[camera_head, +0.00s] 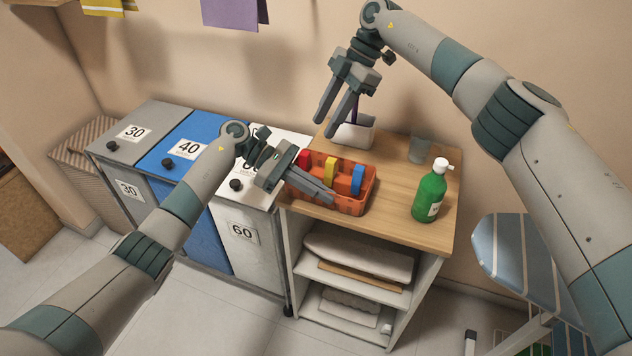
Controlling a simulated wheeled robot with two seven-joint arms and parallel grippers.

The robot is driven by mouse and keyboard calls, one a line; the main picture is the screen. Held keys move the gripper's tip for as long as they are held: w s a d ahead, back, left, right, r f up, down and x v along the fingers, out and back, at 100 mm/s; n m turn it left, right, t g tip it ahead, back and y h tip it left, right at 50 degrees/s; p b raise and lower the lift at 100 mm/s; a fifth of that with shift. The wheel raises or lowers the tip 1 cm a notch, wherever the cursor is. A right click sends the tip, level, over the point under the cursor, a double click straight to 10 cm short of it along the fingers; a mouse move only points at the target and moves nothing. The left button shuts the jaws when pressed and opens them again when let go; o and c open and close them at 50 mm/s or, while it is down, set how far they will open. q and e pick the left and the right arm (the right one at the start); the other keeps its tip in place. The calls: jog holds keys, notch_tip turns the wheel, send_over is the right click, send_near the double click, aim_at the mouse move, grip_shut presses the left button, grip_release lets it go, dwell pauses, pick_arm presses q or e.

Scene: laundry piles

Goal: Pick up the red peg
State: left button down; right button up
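The red peg (304,158) stands at the left end of an orange basket (352,206) on the wooden-topped shelf unit. A yellow peg (330,172) and a blue peg (357,180) stand to its right in the same basket. My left gripper (331,198) reaches in from the left, with its fingers over the basket's front left part, just in front of the red peg. They hide the red peg's lower part, and the gap between them is not clear. My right gripper (324,128) hangs above the back left of the unit, its fingers apart and empty.
A white container (354,136) with something purple sticking up stands behind the basket. A clear cup (419,149) and a green bottle (430,192) stand to the right. Numbered bins (190,148) adjoin the unit on the left. An ironing board (510,250) is at lower right.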

jog(key=s+n+t, duration=0.1)
jog(key=n, duration=0.6)
jog(key=s+n+t, duration=0.1)
jog(key=n, duration=0.7)
jog(key=s+f+n+t+h, duration=0.1)
jog(key=n, duration=0.7)
jog(key=shift+s+d, duration=0.2)
jog(key=shift+s, duration=0.2)
jog(key=n, duration=0.2)
jog(key=n+t, duration=0.1)
jog(key=shift+s+r+n, duration=0.3)
send_over(309, 165)
jog(key=d, duration=0.2)
jog(key=f, duration=0.6)
jog(key=shift+s+d+f, duration=0.1)
jog(key=shift+s+f, duration=0.05)
jog(key=shift+s, duration=0.15)
